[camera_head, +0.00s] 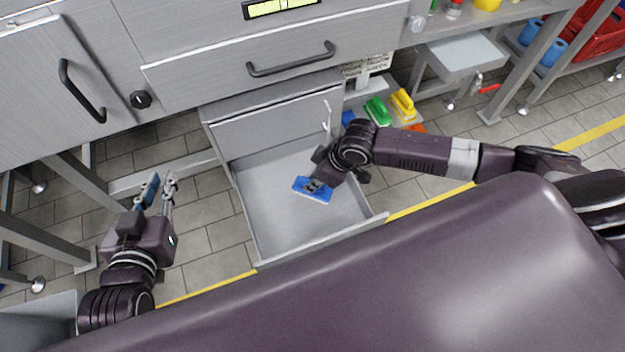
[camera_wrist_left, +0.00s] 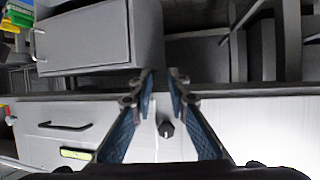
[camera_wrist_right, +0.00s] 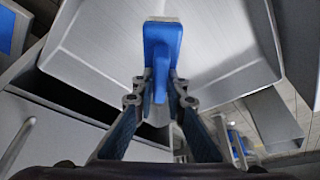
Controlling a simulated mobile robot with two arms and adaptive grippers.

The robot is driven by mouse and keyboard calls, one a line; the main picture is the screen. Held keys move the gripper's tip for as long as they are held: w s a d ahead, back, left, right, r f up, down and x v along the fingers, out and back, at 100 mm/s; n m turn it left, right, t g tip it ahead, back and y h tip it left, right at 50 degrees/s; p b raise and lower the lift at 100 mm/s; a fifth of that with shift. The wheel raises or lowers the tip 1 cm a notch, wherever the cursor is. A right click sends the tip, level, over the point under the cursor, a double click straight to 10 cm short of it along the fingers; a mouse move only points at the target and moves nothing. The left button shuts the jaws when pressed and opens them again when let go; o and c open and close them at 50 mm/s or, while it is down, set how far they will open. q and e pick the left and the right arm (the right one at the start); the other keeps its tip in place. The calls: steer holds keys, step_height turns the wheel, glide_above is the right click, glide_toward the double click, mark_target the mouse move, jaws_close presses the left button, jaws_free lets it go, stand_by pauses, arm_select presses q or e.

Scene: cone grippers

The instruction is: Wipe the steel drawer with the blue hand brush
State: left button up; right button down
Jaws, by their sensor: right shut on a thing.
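The steel drawer (camera_head: 280,235) is pulled out below the grey cabinet, and its bare inside floor shows. My right gripper (camera_head: 318,186) reaches into the drawer and is shut on the blue hand brush (camera_head: 312,190). In the right wrist view the brush (camera_wrist_right: 162,50) stands between the fingers (camera_wrist_right: 160,95), with the drawer floor (camera_wrist_right: 215,45) behind it. I cannot tell whether the brush touches the floor. My left gripper (camera_head: 160,186) is empty and open, left of the drawer and apart from it. Its fingertips (camera_wrist_left: 160,85) show a gap in the left wrist view.
Green (camera_head: 377,111) and yellow (camera_head: 403,104) brushes lie on a low shelf right of the drawer. A closed drawer handle (camera_head: 290,62) sticks out above. Table legs (camera_head: 85,195) stand at the left. A red crate (camera_head: 600,35) is at the far right.

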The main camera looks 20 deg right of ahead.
arm_select(q)
steer(key=s+a+f+g+y+p, duration=0.1)
steer(key=s+a+f+g, duration=0.1)
steer(key=s+f+g, duration=0.2)
steer(key=shift+s+a+f, duration=0.15)
steer(key=shift+s+f, duration=0.55)
steer(key=shift+f, duration=0.35)
